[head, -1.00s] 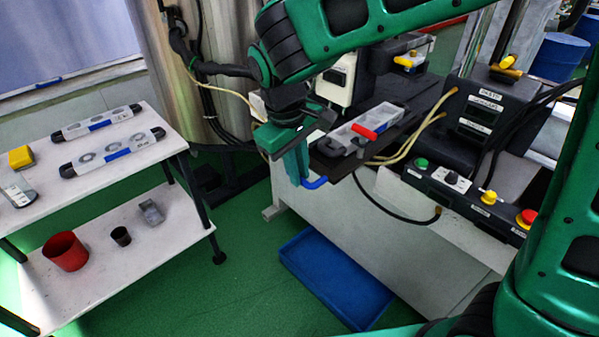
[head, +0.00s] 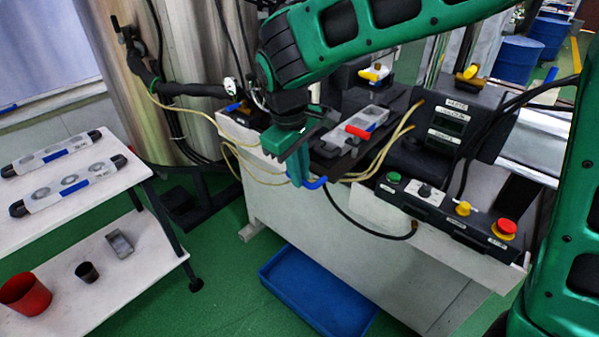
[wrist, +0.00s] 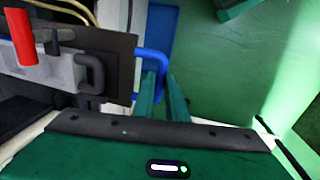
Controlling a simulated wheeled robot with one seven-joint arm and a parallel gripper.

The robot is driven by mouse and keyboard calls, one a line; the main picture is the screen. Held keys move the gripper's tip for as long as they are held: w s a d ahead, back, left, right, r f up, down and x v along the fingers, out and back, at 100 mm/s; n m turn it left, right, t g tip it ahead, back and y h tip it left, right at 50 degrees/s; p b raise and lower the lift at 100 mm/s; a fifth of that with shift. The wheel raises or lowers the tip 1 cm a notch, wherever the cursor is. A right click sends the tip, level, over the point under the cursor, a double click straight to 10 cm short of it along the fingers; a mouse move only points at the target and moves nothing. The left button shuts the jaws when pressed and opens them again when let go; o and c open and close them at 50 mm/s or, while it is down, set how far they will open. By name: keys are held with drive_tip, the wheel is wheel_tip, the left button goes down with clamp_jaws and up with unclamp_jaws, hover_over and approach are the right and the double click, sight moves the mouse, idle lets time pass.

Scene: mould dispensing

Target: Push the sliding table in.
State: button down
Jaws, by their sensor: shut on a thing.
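The sliding table (head: 327,162) is a dark flat plate on the white machine bench. It also shows in the wrist view (wrist: 120,58). A blue handle (head: 317,184) sticks out from its front edge, and it appears in the wrist view (wrist: 152,54). My gripper (head: 299,176) is shut on this blue handle, with its green fingers on either side of it in the wrist view (wrist: 163,92). A grey mould (head: 374,117) with a red handle (head: 358,132) rests on the plate.
A control panel (head: 440,215) with buttons stands at the right of the bench. Yellow hoses (head: 385,160) run close to the plate. A blue tray (head: 320,290) lies on the floor below. A white shelf (head: 90,190) stands at left, with clear floor between.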

drive_tip(key=c, duration=1.8)
unclamp_jaws()
drive_tip(key=shift+o, duration=0.2)
wheel_tip(320, 180, up, 11)
drive_tip(key=s+a, duration=0.1)
drive_tip(key=shift+s+f, duration=0.15)
drive_tip(key=shift+f, duration=0.05)
drive_tip(key=shift+a, duration=0.1)
